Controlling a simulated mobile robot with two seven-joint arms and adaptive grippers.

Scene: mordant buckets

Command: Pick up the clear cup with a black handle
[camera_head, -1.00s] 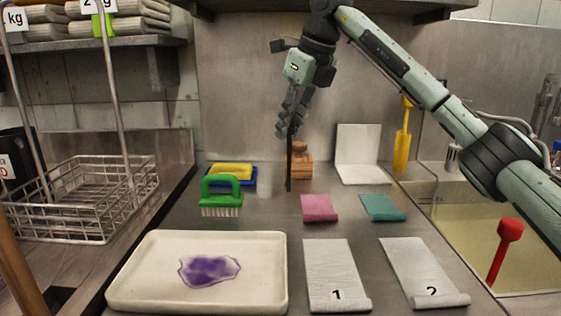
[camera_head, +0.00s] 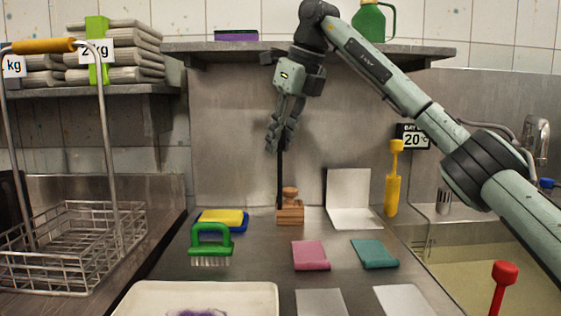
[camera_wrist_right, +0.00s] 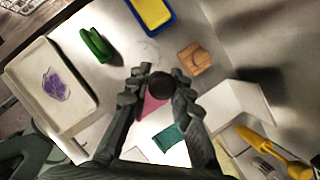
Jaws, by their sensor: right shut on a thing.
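My right gripper (camera_head: 279,143) points down above the back of the counter, shut on the upper end of a thin black handle (camera_head: 280,178). The handle hangs upright, its lower end in front of the wooden block. In the right wrist view the handle's round black end (camera_wrist_right: 162,88) sits between my right gripper's fingertips (camera_wrist_right: 160,84). The clear cup itself is hard to make out; a faint round outline (camera_wrist_right: 145,51) shows beyond the fingers in the wrist view. My left gripper is not in view.
Near the handle stand a wooden block with a knob (camera_head: 290,213), a yellow sponge in a blue tray (camera_head: 238,228), a green brush (camera_head: 211,240) and a white angled stand (camera_head: 352,200). Pink (camera_head: 310,255) and teal (camera_head: 374,253) cloths lie in front. A shelf (camera_head: 250,52) is above.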

